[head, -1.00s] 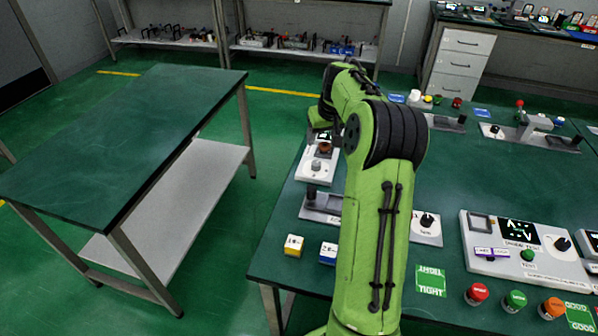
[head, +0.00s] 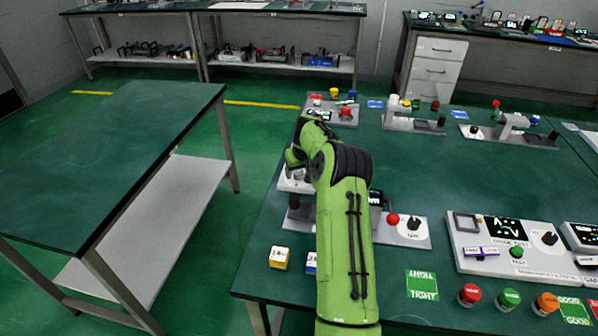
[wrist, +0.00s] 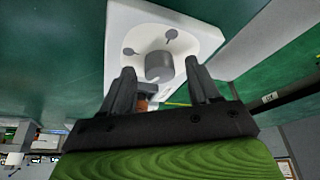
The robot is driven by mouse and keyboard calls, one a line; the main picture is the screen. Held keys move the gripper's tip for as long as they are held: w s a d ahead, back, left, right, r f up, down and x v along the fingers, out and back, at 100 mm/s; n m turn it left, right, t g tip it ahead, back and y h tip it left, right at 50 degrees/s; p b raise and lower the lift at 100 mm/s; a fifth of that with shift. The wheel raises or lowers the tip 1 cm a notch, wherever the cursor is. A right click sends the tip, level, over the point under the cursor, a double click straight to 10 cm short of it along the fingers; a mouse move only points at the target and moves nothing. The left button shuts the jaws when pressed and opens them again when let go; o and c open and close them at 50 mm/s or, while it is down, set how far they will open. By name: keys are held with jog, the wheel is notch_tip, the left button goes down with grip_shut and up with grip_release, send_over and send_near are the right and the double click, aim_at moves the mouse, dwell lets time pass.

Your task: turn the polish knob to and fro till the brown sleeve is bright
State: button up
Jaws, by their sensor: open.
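A grey round knob (wrist: 159,67) stands on a white panel (wrist: 122,22) in the wrist view, with two dark round marks on the panel beside it. My gripper (wrist: 158,72) is open, with one dark finger on each side of the knob. Whether the fingers touch it I cannot tell. A small brown piece (wrist: 143,104), probably the brown sleeve, shows partly between the fingers; its brightness is hard to judge. In the head view my arm hides the knob, sleeve and gripper; only an edge of the white unit (head: 290,184) shows.
A white panel with a black knob (head: 412,224) and red button stands right of my arm. A yellow-and-white cube (head: 279,258) sits near the bench's left edge. Several coloured buttons line the front right. An empty green table (head: 110,150) stands left, across a floor gap.

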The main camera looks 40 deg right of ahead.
jog(key=c, duration=1)
jog(key=shift+c, duration=0.2)
jog(key=shift+r+m, duration=0.1)
jog(key=shift+m, duration=0.3)
jog(key=shift+a+m+g+h+p, duration=0.1)
jog(key=shift+m+g+h+p, duration=0.3)
jog(key=shift+m, duration=0.7)
jog(key=m+p, duration=0.1)
jog(key=m+h, duration=0.1)
jog(key=m, duration=0.1)
jog(key=shift+w+a+r+m+g+p, duration=0.1)
jog(key=shift+w+m+g+p, duration=0.05)
jog(key=shift+m+g+p, duration=0.2)
jog(key=m+g+h+p, duration=0.1)
jog(key=m+p, duration=0.1)
jog(key=m, duration=0.1)
jog(key=shift+w, duration=0.1)
jog(key=shift+m+g+p, duration=0.65)
jog(key=shift+m+p, duration=0.6)
jog(key=shift+m, duration=0.3)
